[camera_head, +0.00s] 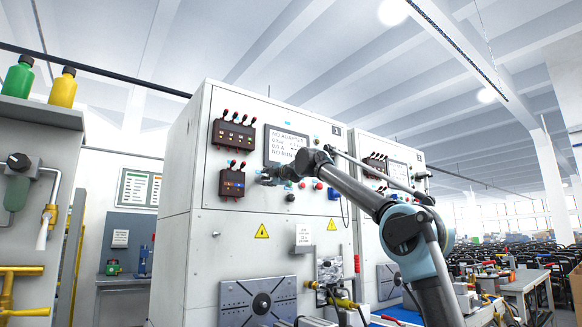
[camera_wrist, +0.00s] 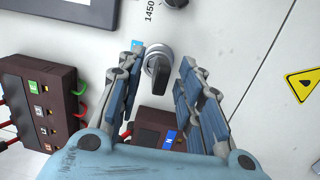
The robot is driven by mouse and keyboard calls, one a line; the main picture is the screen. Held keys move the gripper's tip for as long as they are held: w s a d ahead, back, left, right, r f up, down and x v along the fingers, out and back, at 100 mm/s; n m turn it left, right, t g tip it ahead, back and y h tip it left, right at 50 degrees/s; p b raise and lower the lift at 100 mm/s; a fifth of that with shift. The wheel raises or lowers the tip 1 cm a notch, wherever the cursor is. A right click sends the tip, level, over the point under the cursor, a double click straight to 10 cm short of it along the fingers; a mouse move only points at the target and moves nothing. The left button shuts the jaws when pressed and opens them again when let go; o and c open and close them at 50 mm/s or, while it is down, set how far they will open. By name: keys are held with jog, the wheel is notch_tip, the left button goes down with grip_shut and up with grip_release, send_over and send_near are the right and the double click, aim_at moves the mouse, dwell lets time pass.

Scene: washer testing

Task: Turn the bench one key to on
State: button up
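The bench one cabinet (camera_head: 275,215) is a large white panel in the middle of the head view. My gripper (camera_head: 265,178) is in front of its control row, below the screen. In the wrist view, a black rotary key with a grey ring (camera_wrist: 158,66) stands between the spread fingers of my gripper (camera_wrist: 163,58). Its handle points down in that picture. The fingers are open, one on each side; the left one is very close to the key, and I cannot tell whether it touches. In the head view the key is not clear behind my gripper.
A screen (camera_head: 287,145) and two dark connector boxes (camera_head: 233,134) (camera_head: 231,183) are near my gripper. A red button (camera_head: 318,186) sits to its right. Another dark knob (camera_wrist: 175,2) is at the top of the wrist view. A second white cabinet (camera_head: 400,160) stands to the right.

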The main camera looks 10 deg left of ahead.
jog(key=v, duration=1)
jog(key=shift+d, duration=0.3)
jog(key=shift+f, duration=0.1)
jog(key=shift+d, duration=0.1)
